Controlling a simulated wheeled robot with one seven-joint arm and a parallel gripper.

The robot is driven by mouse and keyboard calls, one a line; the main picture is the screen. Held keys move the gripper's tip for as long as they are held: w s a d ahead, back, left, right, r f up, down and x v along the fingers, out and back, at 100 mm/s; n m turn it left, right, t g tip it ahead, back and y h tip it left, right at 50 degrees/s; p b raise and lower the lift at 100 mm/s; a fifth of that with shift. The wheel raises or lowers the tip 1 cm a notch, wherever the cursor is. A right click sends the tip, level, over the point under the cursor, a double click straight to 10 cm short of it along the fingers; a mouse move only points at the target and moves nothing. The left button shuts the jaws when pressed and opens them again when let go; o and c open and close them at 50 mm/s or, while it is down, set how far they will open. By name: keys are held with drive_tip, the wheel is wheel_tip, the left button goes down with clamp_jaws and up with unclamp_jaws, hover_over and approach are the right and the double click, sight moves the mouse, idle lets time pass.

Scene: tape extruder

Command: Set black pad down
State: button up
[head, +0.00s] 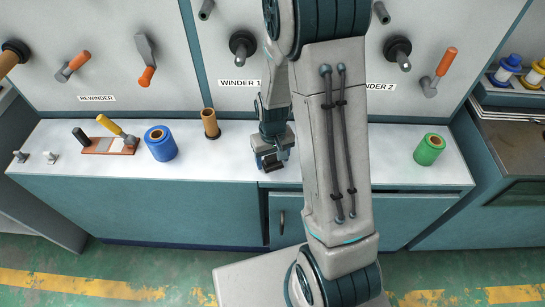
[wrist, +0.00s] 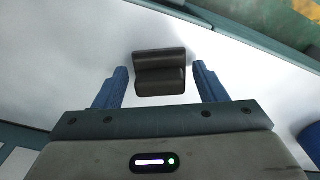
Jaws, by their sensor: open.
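The black pad (wrist: 160,73) shows in the wrist view as a dark block with two rounded parts. It is between the two blue fingers of my gripper (wrist: 161,80), with a gap on each side. The pad appears to be on the white counter (wrist: 70,55), though its contact underneath is hidden. In the head view my gripper (head: 271,158) points down over the counter near its front edge, and a small dark shape under it seems to be the pad.
On the counter stand a blue roll (head: 160,146), a brown tube (head: 210,124) and a green roll (head: 429,150). A brown board (head: 108,146) with handled tools lies at left. Winder shafts and levers stick out of the panel behind. The counter right of my arm is mostly clear.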

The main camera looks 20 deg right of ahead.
sight(273, 156)
drive_tip(key=shift+r, duration=0.1)
wheel_tip(273, 156, up, 12)
drive_tip(key=p, duration=0.2)
drive_tip(key=s+r+m+t, duration=0.1)
drive_tip(key=s+r+t, duration=0.1)
drive_tip(key=s+r, duration=0.9)
drive_tip(key=s, duration=0.2)
drive_tip(key=shift+s+a, duration=0.15)
drive_tip(key=shift+s, duration=0.25)
wheel_tip(273, 156, up, 4)
drive_tip(key=p, duration=0.3)
drive_tip(key=shift+t, duration=0.4)
